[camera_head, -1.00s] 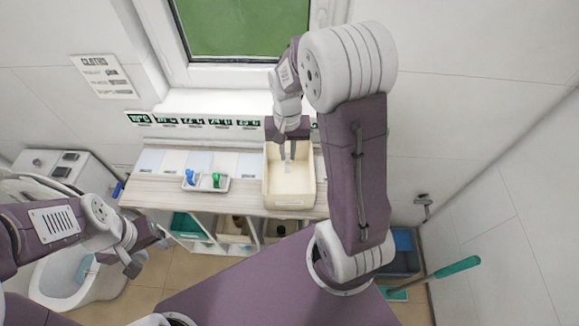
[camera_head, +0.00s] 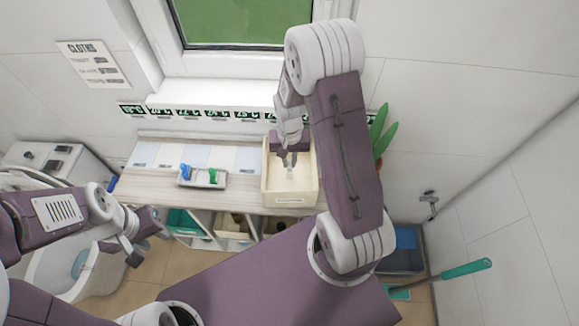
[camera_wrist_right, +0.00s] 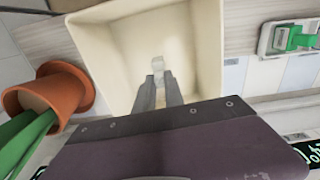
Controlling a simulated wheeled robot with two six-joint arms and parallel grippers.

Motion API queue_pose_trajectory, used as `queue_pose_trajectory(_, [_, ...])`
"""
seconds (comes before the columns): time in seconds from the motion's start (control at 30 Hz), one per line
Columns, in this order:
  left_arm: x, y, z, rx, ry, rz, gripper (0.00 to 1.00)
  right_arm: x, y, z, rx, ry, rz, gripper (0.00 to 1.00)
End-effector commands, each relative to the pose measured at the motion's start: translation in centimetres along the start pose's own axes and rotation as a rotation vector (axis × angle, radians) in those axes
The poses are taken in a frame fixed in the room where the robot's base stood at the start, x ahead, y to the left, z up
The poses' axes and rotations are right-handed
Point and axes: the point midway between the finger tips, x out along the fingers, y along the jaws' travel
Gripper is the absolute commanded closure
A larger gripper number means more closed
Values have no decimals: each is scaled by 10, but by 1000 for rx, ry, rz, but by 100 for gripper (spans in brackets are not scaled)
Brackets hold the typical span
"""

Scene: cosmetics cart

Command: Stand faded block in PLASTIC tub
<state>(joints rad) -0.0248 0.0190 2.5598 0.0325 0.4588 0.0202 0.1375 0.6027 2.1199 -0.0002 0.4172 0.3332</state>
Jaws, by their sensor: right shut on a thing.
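A cream tub (camera_head: 290,201) stands on the counter below the window. It fills much of the right wrist view (camera_wrist_right: 110,42). My right gripper (camera_head: 289,158) reaches down into it from above. Its fingers (camera_wrist_right: 158,88) are shut on a small pale, nearly clear block (camera_wrist_right: 158,62), which sticks out past the fingertips. The block also shows faintly in the head view (camera_head: 290,173), inside the tub. I cannot tell whether it touches the tub floor. My left gripper (camera_head: 138,250) is over the floor at the left, away from the counter; its opening is unclear.
A small tray (camera_head: 202,184) with blue and green items sits left of the tub. A plant (camera_head: 381,135) in an orange pot (camera_wrist_right: 68,92) stands close on the tub's other side. Cubbies (camera_head: 205,225) lie under the counter. A green-handled tool (camera_head: 465,269) leans at right.

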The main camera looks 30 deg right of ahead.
Motion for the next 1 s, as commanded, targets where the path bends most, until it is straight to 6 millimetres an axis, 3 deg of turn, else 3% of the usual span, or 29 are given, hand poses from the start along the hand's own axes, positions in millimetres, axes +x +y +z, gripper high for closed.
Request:
queue_pose_trajectory(0.2, [-4,0,0,0,0,0,64,34,0,1,0,-4,1,100])
queue_pose_trajectory(0.57, [0,0,0,0,0,0,64,40,0,1,0,-1,0,100])
queue_pose_trajectory(0.6, [0,0,0,0,0,0,64,40,0,1,0,-1,0,81])
queue_pose_trajectory(0.67, [-1,0,0,0,0,0,64,39,0,1,0,-1,0,65])
queue_pose_trajectory(1.0, [-4,0,0,0,0,0,64,35,0,0,0,-1,0,65])
